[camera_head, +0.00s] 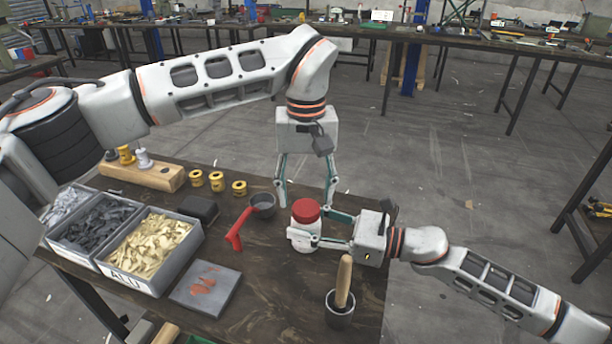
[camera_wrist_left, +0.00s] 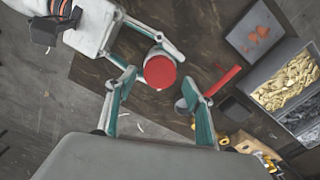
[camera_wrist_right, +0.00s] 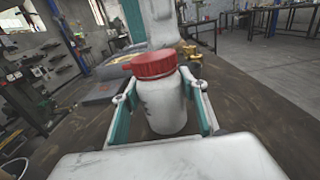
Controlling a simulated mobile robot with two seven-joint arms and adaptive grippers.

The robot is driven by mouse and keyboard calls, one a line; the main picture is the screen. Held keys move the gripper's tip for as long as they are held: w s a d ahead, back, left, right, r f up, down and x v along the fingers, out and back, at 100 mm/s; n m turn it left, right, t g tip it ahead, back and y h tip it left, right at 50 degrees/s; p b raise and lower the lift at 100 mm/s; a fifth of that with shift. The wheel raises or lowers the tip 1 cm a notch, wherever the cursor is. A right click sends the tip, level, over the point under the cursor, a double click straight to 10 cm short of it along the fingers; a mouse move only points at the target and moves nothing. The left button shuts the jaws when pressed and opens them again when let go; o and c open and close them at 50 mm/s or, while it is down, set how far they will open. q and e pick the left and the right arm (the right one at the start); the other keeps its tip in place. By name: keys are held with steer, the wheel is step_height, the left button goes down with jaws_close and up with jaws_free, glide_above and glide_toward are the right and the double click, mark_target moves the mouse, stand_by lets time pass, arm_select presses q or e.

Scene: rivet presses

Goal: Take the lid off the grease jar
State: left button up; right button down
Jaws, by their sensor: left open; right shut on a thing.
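The grease jar (camera_head: 304,238) is a white jar standing upright on the dark table, with its red lid (camera_head: 305,210) on top. My right gripper (camera_head: 322,229) is shut on the jar's body from the right side, below the lid. In the right wrist view the white jar (camera_wrist_right: 164,104) sits between the two fingers, with the red lid (camera_wrist_right: 154,65) clear above them. My left gripper (camera_head: 306,203) points down, open and empty, above and behind the jar. In the left wrist view the lid (camera_wrist_left: 160,71) is beyond the open fingers of this gripper (camera_wrist_left: 160,97).
A dark cup with a red handle (camera_head: 236,240) stands just left of the jar. A pot with a wooden-handled tool (camera_head: 343,285) is in front. Bins of parts (camera_head: 150,250), a grey plate with orange smears (camera_head: 205,288) and yellow spools (camera_head: 217,181) lie to the left.

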arm_select(q)
steer(key=shift+f, duration=1.3)
